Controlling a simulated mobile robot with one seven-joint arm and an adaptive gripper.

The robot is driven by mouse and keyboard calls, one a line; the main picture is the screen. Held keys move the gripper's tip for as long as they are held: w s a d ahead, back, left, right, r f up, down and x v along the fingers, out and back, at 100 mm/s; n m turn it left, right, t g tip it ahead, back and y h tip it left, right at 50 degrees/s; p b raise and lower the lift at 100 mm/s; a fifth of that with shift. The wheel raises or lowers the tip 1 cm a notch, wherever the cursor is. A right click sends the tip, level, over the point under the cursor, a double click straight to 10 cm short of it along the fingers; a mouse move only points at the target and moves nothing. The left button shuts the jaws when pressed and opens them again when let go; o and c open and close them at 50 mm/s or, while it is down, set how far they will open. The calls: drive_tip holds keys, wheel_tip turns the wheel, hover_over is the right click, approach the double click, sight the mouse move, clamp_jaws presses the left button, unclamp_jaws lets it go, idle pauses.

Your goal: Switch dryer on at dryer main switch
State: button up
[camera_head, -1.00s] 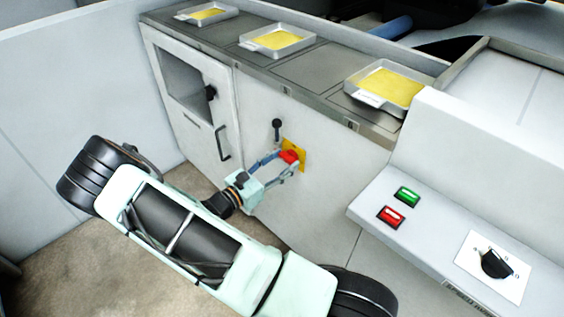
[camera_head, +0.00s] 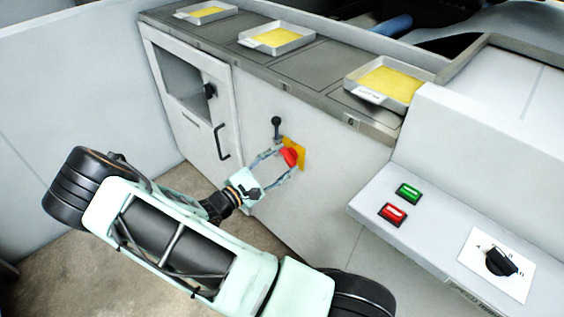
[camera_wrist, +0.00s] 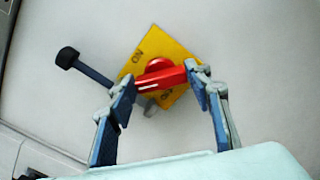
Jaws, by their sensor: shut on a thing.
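The dryer main switch is a red rotary handle (camera_head: 290,157) on a yellow plate (camera_head: 301,152) on the white front panel. In the wrist view the red handle (camera_wrist: 162,76) lies nearly level across the yellow plate (camera_wrist: 166,45). "ON" is readable at the plate's upper left; a second label below the handle is partly hidden. My gripper (camera_head: 287,158) is shut on the red handle, with one finger at each end of it, as the wrist view also shows (camera_wrist: 162,78). I cannot tell which label the handle points to.
A black-knobbed lever (camera_head: 277,124) sticks out close by the plate and also shows in the wrist view (camera_wrist: 82,64). A cabinet door with a handle (camera_head: 222,142) is to the left. A console with green (camera_head: 408,193) and red (camera_head: 392,214) buttons stands at right.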

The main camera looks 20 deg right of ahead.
drive_tip(key=m+b, duration=0.1)
drive_tip(key=m, duration=0.4)
drive_tip(key=shift+f, duration=0.2)
drive_tip(key=m+b, duration=0.1)
drive_tip(key=m, duration=0.4)
drive_tip(key=shift+b, duration=0.4)
drive_tip(key=shift+m, duration=0.3)
drive_tip(key=o, duration=1.2)
drive_tip(key=shift+c, duration=0.2)
drive_tip(key=shift+s, duration=0.1)
drive_tip(key=shift+a, duration=0.1)
drive_tip(key=v, duration=1.1)
drive_tip(key=shift+s+a, duration=0.15)
drive_tip(key=shift+a, duration=0.25)
